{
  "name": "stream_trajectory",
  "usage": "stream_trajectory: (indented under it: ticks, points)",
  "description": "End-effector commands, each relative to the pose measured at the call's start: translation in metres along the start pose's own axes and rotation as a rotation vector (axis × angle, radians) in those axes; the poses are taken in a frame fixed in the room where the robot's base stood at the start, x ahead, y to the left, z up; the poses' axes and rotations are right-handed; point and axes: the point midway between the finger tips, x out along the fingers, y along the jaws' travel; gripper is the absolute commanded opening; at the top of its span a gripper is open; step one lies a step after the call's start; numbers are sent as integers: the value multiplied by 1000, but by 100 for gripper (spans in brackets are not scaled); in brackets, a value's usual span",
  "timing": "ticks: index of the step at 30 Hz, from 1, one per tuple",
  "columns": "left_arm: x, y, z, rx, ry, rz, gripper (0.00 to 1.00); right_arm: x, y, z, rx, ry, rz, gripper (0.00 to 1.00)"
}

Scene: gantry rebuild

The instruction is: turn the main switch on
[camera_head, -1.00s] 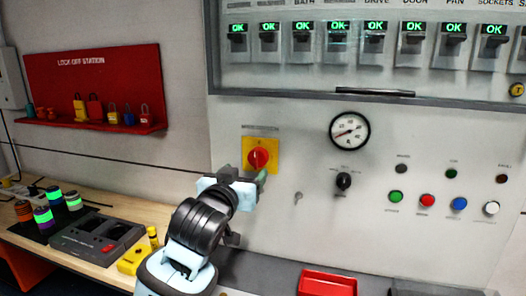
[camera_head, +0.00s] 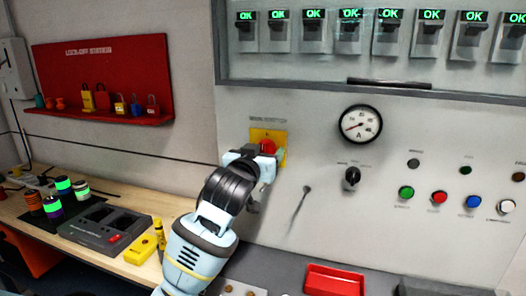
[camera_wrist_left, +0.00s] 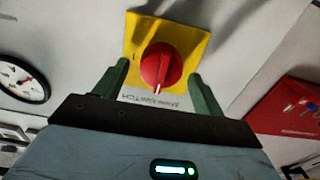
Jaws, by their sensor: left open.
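The main switch is a red rotary knob (camera_head: 267,147) on a yellow plate (camera_head: 282,137), mounted on the grey cabinet panel. My left gripper (camera_head: 262,166) is in front of it and hides the lower part of the plate. In the left wrist view the red knob (camera_wrist_left: 160,66) sits on the yellow plate (camera_wrist_left: 195,40), between and a little beyond the two green fingers of my left gripper (camera_wrist_left: 160,88). The fingers are apart, one on each side of the knob, with gaps to it. My right gripper is not in view.
A gauge (camera_head: 360,124), a black selector knob (camera_head: 352,178) and several coloured buttons (camera_head: 439,197) are to the right on the panel. The red lock-off station (camera_head: 103,80) hangs left. A red tray (camera_head: 334,280) lies below.

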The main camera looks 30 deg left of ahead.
Motion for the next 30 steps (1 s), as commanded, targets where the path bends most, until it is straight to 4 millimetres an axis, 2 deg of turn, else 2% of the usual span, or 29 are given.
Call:
stream_trajectory:
  ticks: [6, 13, 23, 30]
  points:
    - [9, 0, 0, 0, -1, 0, 70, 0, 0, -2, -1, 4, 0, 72]
    - [10, 0, 0, 0, -1, 0, 70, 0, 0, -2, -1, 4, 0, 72]
    - [10, 0, 0, 0, -1, 0, 28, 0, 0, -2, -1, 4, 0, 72]
    - [10, 0, 0, 17, -1, 0, 26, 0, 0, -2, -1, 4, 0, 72]
